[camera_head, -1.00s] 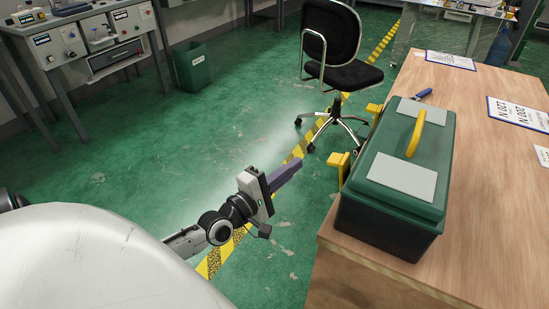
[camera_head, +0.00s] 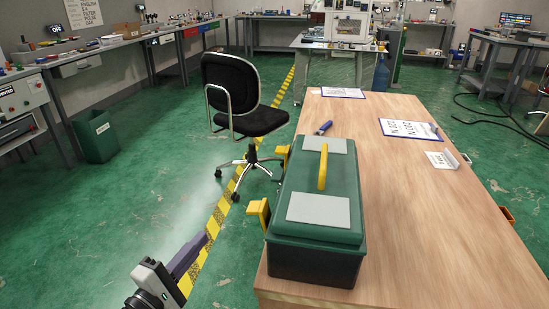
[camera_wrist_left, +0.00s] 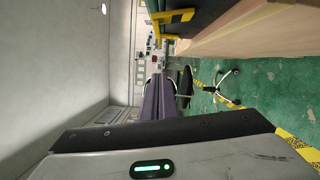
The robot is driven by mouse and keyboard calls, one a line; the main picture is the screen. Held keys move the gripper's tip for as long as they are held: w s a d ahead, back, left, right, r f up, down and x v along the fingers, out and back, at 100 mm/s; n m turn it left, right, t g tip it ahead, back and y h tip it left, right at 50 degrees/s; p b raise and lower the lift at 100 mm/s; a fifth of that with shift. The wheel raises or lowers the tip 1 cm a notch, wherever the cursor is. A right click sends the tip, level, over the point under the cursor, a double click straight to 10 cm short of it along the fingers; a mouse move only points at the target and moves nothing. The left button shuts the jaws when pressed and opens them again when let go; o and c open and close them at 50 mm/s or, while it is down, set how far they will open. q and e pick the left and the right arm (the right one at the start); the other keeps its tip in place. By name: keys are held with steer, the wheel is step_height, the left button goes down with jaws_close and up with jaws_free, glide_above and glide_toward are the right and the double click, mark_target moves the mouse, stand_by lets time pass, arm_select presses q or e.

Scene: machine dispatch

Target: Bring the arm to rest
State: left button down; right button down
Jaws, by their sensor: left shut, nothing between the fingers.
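My left gripper (camera_head: 188,256) shows at the bottom of the head view, with purple-grey fingers shut and empty. It is over the green floor, left of the wooden table and apart from it. In the left wrist view its fingers (camera_wrist_left: 160,98) are together with nothing between them. My right gripper is not in view.
A green toolbox (camera_head: 318,262) with a yellow handle and yellow latches stands on the wooden table (camera_head: 420,240). A black swivel chair (camera_head: 232,85) stands beyond my gripper. A green bin (camera_head: 96,137) is at the left. Open floor (camera_head: 120,200) lies between.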

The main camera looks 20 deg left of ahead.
arm_select(q)
steer(key=s+d+f+m+g+h, duration=0.1)
steer(key=s+d+f+m+g, duration=0.4)
steer(key=s+d+f+m, duration=0.45)
steer(key=s+d+f+m+g, duration=0.5)
steer(key=s+d+f+m, duration=0.2)
steer(key=d+f+m, duration=0.5)
steer(key=w+a+r+n+t+y, duration=0.1)
steer(key=w+a+r+n+t, duration=0.4)
steer(key=w+a+r+n, duration=0.45)
steer(key=w+a+r+n+t, duration=0.5)
steer(key=w+a+r+n, duration=0.2)
steer(key=a+r+n, duration=0.5)
steer(key=w+d+r+p, duration=0.1)
steer(key=w+d, duration=0.3)
steer(key=w, duration=0.6)
steer(key=shift+w+d+r+p, duration=0.15)
steer(key=shift+w+d+p, duration=0.2)
steer(key=shift+w+p, duration=0.05)
